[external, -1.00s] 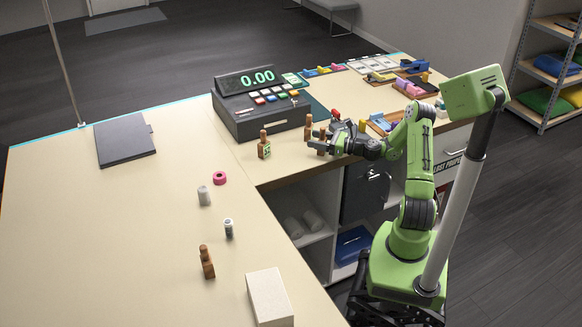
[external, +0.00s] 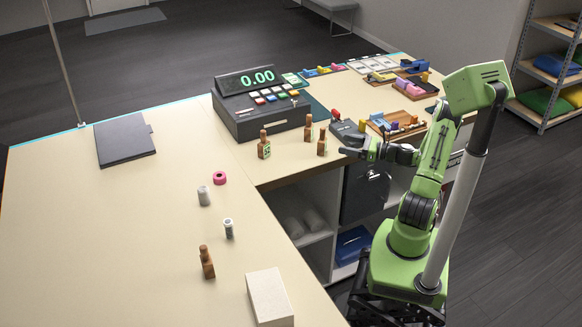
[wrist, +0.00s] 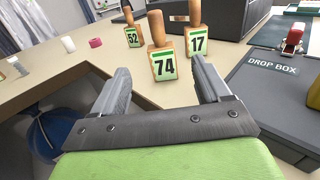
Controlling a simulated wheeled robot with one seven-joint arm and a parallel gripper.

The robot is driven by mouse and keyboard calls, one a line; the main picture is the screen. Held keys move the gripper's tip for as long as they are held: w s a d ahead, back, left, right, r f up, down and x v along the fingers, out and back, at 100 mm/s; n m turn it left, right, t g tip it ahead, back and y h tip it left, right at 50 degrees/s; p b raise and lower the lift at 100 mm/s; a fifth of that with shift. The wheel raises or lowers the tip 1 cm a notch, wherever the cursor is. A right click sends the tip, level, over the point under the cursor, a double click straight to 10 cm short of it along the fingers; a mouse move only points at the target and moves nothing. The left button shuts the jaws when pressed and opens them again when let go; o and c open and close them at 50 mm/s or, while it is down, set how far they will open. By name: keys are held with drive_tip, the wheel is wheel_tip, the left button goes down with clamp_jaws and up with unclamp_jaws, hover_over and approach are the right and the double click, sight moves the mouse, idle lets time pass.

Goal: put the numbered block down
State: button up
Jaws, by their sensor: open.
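The wooden block numbered 74 (wrist: 164,64), with a peg-like handle and green label, stands upright on the counter, straight ahead between my fingertips in the wrist view. It also shows in the external view (external: 322,144). My gripper (external: 350,145) is open and empty, just right of block 74 and apart from it. In the wrist view its two fingers (wrist: 158,68) are spread wide. Block 17 (wrist: 196,42) stands behind and to the right of block 74, and block 52 (wrist: 133,37) behind and to the left. All three stand upright.
A grey drop box (wrist: 265,85) is close on the right in the wrist view. The cash register (external: 262,110) stands behind the blocks. Another handled block (external: 207,264), a pink tape roll (external: 219,178) and a white box (external: 269,296) are on the left counter, which has free room.

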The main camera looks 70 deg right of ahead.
drive_tip(key=w+a+f+n+g+y, duration=0.1)
drive_tip(key=a+f+n+g+y, duration=0.15)
drive_tip(key=a+n+g, duration=0.55)
drive_tip(key=w+a+f+n+g+y, duration=0.1)
drive_tip(key=a+f+n+g+y, duration=0.2)
drive_tip(key=a+n, duration=0.9)
drive_tip(key=s+a+r+n+h, duration=0.2)
drive_tip(key=s+r+n, duration=0.3)
drive_tip(key=n, duration=0.3)
drive_tip(key=s+a+r+n+g+h, duration=0.1)
drive_tip(key=s+a+r+n+h, duration=0.2)
drive_tip(key=s+r+n, duration=0.2)
drive_tip(key=s+n, duration=0.3)
drive_tip(key=shift+r, duration=0.25)
